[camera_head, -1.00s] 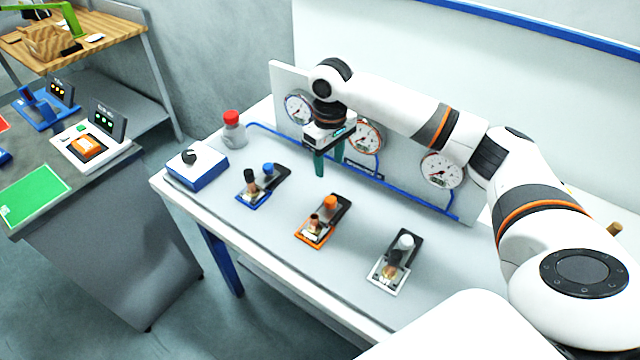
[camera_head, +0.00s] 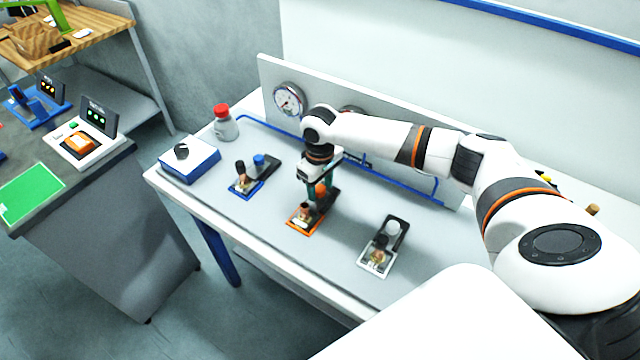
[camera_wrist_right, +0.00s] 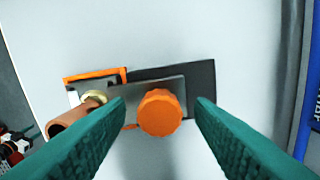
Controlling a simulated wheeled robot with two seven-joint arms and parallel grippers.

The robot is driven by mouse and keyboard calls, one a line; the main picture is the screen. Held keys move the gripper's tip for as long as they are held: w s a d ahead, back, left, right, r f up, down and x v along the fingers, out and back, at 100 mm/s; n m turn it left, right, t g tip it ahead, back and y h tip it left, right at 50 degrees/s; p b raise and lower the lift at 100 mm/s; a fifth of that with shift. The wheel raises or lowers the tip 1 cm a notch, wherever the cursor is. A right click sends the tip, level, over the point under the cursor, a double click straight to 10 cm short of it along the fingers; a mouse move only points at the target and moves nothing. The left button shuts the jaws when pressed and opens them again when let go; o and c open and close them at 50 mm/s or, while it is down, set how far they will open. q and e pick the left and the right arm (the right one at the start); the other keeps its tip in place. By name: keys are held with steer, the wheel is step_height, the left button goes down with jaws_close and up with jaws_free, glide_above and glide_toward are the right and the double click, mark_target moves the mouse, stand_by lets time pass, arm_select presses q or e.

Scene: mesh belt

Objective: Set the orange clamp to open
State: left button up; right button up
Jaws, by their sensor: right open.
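The orange clamp (camera_head: 303,218) sits on the grey table, with an orange-edged plate, a dark base and a copper-coloured post. Its orange knob (camera_wrist_right: 160,112) shows in the right wrist view, between the fingers and apart from both. My right gripper (camera_head: 318,200) is over the clamp, pointing down, and partly hides it in the head view. In the right wrist view its two green fingers (camera_wrist_right: 160,110) are spread on either side of the knob, with nothing gripped. My left gripper is not in view.
A blue clamp (camera_head: 250,180) stands left of the orange one and a white clamp (camera_head: 380,250) to its right. A blue box with a black knob (camera_head: 190,160) and a red-capped bottle (camera_head: 225,124) are at the table's left end. A gauge panel (camera_head: 268,80) stands behind.

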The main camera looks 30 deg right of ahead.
steer(key=shift+c, duration=1.1)
jaws_close()
steer(key=shift+d, duration=0.1)
steer(key=shift+w+d+r+p, duration=0.1)
steer(key=shift+w+d+p, duration=0.15)
steer(key=shift+d, duration=0.35)
steer(key=shift+w+d+p, duration=0.1)
steer(key=shift+w+d, duration=0.15)
steer(key=shift+d, duration=0.3)
steer(key=shift+c, duration=0.7)
jaws_free()
steer(key=o, duration=0.4)
steer(key=shift+c, duration=0.2)
